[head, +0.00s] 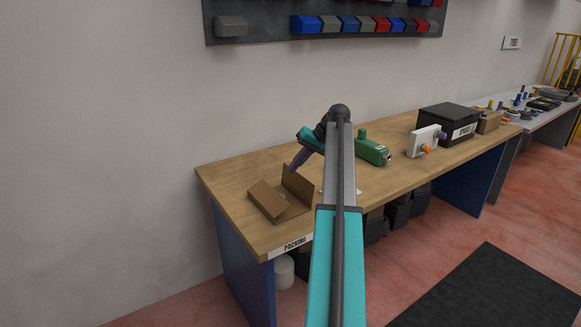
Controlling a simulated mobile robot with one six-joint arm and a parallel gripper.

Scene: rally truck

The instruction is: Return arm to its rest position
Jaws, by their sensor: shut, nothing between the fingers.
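My arm reaches forward from the bottom of the head view, over the wooden packing bench (380,165). Its wrist bends down to the left at the far end. My gripper (293,169) has purple fingers that point down and left, just behind an open cardboard box (267,200). The fingers look shut with nothing held. The raised box flap is close to the fingertips, and I cannot tell whether they touch. My forearm hides part of the bench.
A green device (372,151) stands right of my wrist. Farther right are a white block with orange and purple knobs (424,142), a black case (447,120) and a small brown box (488,122). Coloured bins (340,23) hang on the wall. The floor in front is open.

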